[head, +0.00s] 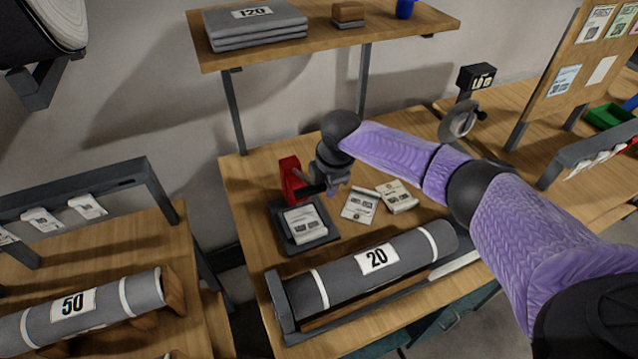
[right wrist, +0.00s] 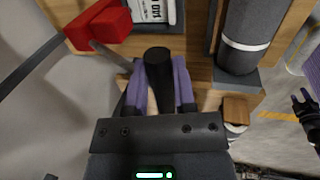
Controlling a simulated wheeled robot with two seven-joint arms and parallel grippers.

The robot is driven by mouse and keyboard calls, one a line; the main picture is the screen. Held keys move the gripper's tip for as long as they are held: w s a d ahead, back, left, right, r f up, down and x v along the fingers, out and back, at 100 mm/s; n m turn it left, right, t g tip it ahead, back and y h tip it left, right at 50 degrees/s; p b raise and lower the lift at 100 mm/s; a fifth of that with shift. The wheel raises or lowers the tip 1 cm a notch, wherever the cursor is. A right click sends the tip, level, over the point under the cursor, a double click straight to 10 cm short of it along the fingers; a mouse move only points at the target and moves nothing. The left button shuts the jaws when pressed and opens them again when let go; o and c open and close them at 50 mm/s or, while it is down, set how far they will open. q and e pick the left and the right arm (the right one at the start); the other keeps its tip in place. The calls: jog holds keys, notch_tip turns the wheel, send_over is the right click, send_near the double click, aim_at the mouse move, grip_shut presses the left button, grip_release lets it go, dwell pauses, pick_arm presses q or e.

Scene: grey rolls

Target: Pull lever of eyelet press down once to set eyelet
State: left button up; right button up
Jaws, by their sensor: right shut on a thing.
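The red eyelet press (head: 290,180) stands on the wooden bench, with a grey base plate (head: 290,246) in front of it. A label card (head: 305,224) lies on the plate. My right gripper (head: 338,188) is beside the press on its right. In the right wrist view, the press (right wrist: 98,26) is at the upper left, and its grey lever rod (right wrist: 110,55) runs to a black grip. My right gripper (right wrist: 160,85) is shut on this black lever grip (right wrist: 157,60), with purple fingers on both sides. My left gripper does not show in the head view.
A grey roll marked 20 (head: 370,262) lies in a holder at the bench front. Loose label cards (head: 360,205) lie right of the press. A shelf (head: 330,38) with folded grey sheets (head: 255,25) stands above. A tape dispenser (head: 460,120) is at the back right.

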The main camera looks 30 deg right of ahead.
jog(key=shift+s+f, duration=0.3)
jog(key=shift+f, duration=0.3)
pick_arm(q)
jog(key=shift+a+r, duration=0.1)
pick_arm(e)
jog(key=shift+f, duration=0.1)
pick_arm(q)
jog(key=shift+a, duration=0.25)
pick_arm(e)
jog(key=shift+f, duration=0.1)
